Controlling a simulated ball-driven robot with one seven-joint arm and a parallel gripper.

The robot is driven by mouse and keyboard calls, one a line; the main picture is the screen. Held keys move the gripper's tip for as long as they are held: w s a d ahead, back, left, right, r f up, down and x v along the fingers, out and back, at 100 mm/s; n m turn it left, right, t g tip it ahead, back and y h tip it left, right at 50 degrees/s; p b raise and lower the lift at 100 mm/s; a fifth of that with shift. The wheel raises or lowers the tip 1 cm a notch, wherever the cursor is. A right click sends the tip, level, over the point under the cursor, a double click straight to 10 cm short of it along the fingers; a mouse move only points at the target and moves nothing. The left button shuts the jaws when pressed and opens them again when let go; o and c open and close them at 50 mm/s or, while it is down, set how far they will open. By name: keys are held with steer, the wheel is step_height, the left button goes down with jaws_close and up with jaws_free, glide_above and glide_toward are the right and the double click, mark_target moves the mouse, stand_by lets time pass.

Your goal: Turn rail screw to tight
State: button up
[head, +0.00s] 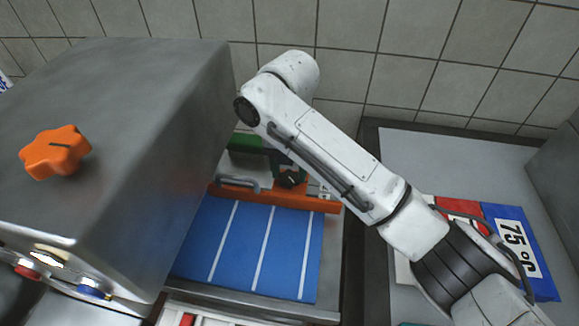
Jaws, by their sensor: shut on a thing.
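An orange rail (262,200) runs across the back of a blue board with white lines (243,240). My gripper (291,179) is a small dark shape at the rail's right part, mostly hidden behind my white arm. It is shut on the rail screw, of which only a little orange shows between the dark fingers. How far the screw is turned cannot be told from here.
A large steel housing (120,130) with an orange star knob (55,152) stands close on the left. A grey bent handle (238,182) lies by the rail, and a green part (248,143) is behind it. Red and blue cards, the blue one (520,245) marked 75 °C, lie at right.

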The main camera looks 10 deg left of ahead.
steer(key=shift+c, duration=0.9)
